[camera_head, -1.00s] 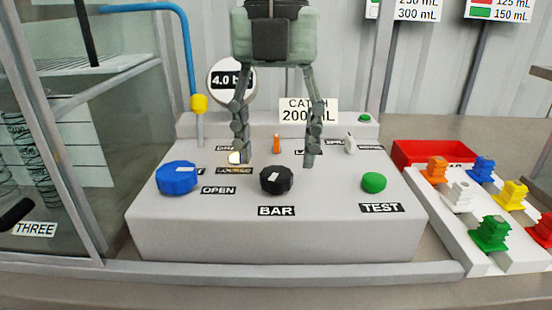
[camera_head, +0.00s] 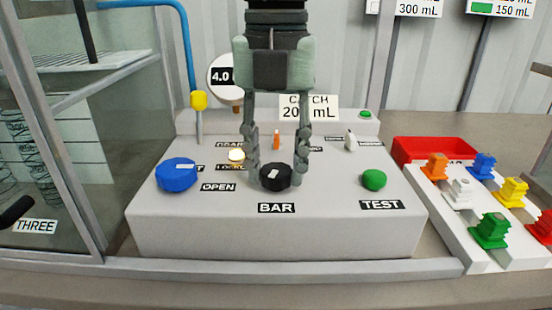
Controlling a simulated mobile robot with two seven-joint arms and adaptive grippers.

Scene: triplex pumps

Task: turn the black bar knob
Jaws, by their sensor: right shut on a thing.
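The black bar knob (camera_head: 275,177) sits on the front middle of the grey control panel (camera_head: 200,231), above the BAR label (camera_head: 277,208). It is a faceted round knob with a small white mark on top. My right gripper (camera_head: 277,180) points down from above, with one finger on the left side of the knob and one on the right. It is shut on the knob. My left gripper is not in view.
A blue knob (camera_head: 177,176) is to the left and a green TEST button (camera_head: 374,180) to the right. Small switches stand behind. A yellow-tipped post (camera_head: 199,101) and a round gauge (camera_head: 222,78) rise behind the panel. A white rack (camera_head: 462,242) with coloured pieces and a red tray (camera_head: 408,151) are at right.

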